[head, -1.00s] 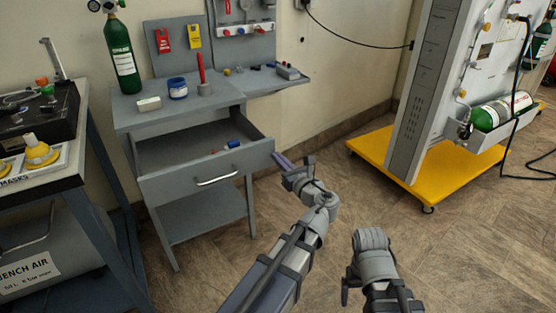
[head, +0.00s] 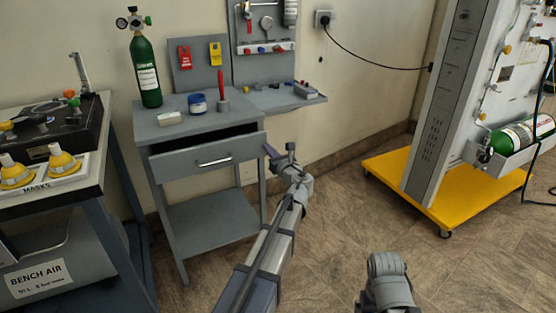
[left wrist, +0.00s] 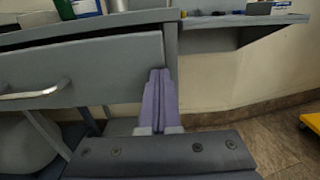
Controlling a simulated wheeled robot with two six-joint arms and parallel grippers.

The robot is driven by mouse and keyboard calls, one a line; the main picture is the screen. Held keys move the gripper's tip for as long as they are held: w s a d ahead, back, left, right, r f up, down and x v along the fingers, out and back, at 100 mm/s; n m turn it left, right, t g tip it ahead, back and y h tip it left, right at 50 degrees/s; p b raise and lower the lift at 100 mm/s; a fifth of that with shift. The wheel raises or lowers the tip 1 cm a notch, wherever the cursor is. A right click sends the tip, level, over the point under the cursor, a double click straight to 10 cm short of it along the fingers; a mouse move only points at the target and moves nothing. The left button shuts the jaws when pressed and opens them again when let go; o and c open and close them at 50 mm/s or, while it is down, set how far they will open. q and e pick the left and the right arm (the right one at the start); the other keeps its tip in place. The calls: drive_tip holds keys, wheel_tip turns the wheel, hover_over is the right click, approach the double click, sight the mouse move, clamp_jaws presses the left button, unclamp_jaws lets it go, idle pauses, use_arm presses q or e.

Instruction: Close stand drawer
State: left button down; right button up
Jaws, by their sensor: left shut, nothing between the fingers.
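The grey stand (head: 205,119) stands against the wall, left of centre in the head view. Its drawer (head: 183,164) is partly open, with a narrow dark gap above the front. The drawer front has a silver handle (head: 215,162). My left gripper (head: 270,151) is shut and empty, at the right end of the drawer front. In the left wrist view the purple fingers (left wrist: 158,98) are together at the right edge of the drawer front (left wrist: 95,72); contact looks likely but is not certain. My right arm shows at the bottom, but its fingers are not visible.
A green cylinder (head: 146,72), blue jar (head: 197,103) and red tool (head: 221,86) stand on the stand's top. A bench with masks (head: 60,163) is at the left. A yellow-based unit (head: 425,200) is at the right. Floor between is clear.

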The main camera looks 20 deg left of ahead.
use_arm(q)
drive_tip(key=shift+x, duration=2.5)
drive_tip(key=v, duration=1.4)
use_arm(e)
drive_tip(key=shift+d, duration=0.7)
use_arm(q)
drive_tip(key=shift+s, duration=0.1)
